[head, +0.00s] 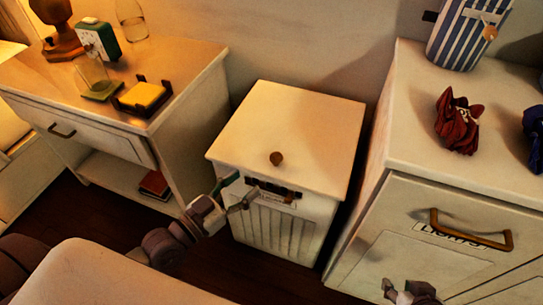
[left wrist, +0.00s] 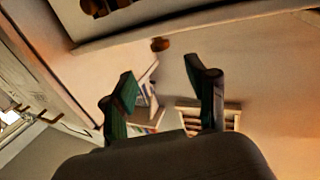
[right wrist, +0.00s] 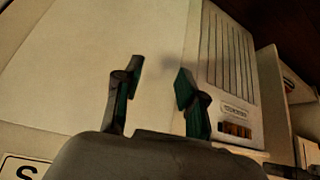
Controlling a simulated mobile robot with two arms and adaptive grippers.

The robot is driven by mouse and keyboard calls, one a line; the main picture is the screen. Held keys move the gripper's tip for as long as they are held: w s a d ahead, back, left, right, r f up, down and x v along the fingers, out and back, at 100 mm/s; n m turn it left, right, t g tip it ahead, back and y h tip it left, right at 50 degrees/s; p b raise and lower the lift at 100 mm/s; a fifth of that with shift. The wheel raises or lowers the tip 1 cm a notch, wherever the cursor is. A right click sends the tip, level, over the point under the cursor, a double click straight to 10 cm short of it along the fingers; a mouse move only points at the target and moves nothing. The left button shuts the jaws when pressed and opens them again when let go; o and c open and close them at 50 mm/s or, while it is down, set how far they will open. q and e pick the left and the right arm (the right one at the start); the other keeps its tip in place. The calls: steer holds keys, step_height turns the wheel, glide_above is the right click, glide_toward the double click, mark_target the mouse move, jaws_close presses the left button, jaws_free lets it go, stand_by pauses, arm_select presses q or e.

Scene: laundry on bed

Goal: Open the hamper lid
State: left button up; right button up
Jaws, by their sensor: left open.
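The white hamper (head: 285,228) stands between the nightstand and the dresser, with slats on its front. Its flat lid (head: 300,120) lies closed on top, with a round brown knob (head: 276,158) near the front edge. The knob also shows in the left wrist view (left wrist: 160,44), beyond the fingertips. My left gripper (head: 240,190) is open and empty at the hamper's front, just below and left of the knob. My right gripper (head: 402,289) is low before the dresser; its fingers are apart and empty in the right wrist view (right wrist: 159,76). The hamper's slatted front (right wrist: 228,65) shows there too.
The nightstand (head: 190,75) on the left holds a lamp, green clock, glass items and a yellow block. The dresser (head: 400,120) on the right holds a striped container (head: 465,35) and crumpled red cloth (head: 458,122). Its drawer handle (head: 470,235) sticks out. The lid top is clear.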

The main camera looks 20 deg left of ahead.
mark_target(272, 161)
arm_select(q)
steer(key=b+x, duration=0.1)
steer(key=x, duration=1.1)
arm_select(e)
steer(key=w+t, duration=0.1)
steer(key=w+a+r, duration=0.1)
steer(key=w+r+t, duration=0.1)
steer(key=w, duration=0.1)
steer(key=shift+w+a+r+t+y, duration=0.1)
steer(key=shift+a+r+t+y, duration=0.1)
steer(key=shift+a+t+y, duration=0.15)
steer(key=shift+d, duration=0.1)
arm_select(q)
jaws_close()
